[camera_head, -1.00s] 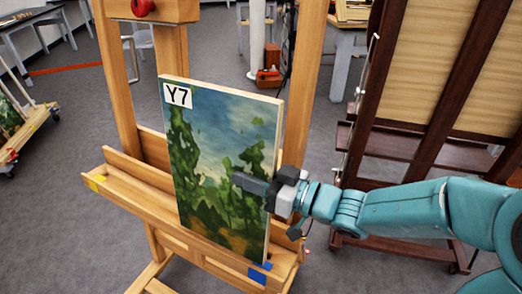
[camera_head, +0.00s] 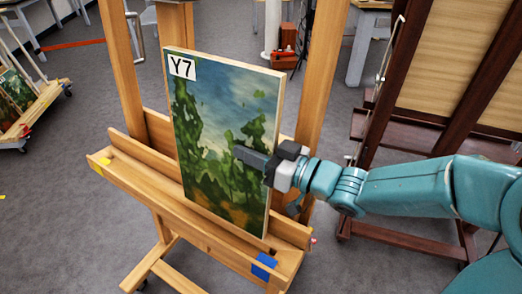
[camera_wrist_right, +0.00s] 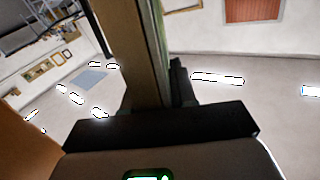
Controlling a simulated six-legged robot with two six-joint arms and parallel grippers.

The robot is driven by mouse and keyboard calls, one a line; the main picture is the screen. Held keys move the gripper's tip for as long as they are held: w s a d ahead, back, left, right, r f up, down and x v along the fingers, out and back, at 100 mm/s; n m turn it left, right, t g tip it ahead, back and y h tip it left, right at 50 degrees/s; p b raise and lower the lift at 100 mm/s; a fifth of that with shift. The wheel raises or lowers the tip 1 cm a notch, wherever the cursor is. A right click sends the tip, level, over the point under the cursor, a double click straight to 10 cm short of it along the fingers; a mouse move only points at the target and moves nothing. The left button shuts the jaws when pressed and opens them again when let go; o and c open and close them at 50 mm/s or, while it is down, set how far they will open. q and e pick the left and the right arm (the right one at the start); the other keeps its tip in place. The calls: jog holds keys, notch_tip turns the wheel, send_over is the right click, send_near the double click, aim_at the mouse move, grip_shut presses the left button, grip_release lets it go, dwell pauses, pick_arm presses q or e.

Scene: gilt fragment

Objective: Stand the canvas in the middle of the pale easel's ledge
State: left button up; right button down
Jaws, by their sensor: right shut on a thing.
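The canvas (camera_head: 222,135) is a tall landscape painting of trees and blue sky, with a white "Y7" label at its top left. It is close to upright over the right-hand part of the pale easel's ledge (camera_head: 135,185). Its lower edge is just behind the ledge's front lip; I cannot tell whether it touches the ledge. My right gripper (camera_head: 262,160) is shut on the canvas's right edge, one finger across the painted face. The wrist view shows the canvas edge (camera_wrist_right: 138,45) between the fingers. My left gripper is out of view.
A blue patch (camera_head: 263,266) marks the ledge's right front and a yellow patch (camera_head: 97,170) its left end. Pale uprights (camera_head: 320,85) rise behind the canvas. A dark easel (camera_head: 385,110) stands at right, a cart with a painting (camera_head: 22,100) at left.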

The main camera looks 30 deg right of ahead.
aim_at(187, 122)
jog(key=shift+x, duration=1.55)
jog(key=shift+w+a, duration=0.35)
jog(key=shift+w, duration=0.25)
jog(key=shift+x, duration=2.2)
jog(key=shift+p+x, duration=0.4)
jog(key=shift+x, duration=2.05)
jog(key=shift+p+x, duration=0.5)
jog(key=shift+x, duration=1.3)
jog(key=shift+w+d+f, duration=0.2)
jog(key=shift+d+f, duration=0.25)
jog(key=shift+d, duration=0.05)
jog(key=shift+w+d+f, duration=0.25)
jog(key=shift+d+f, duration=0.2)
jog(key=shift+f+b, duration=0.45)
jog(key=shift+b, duration=0.25)
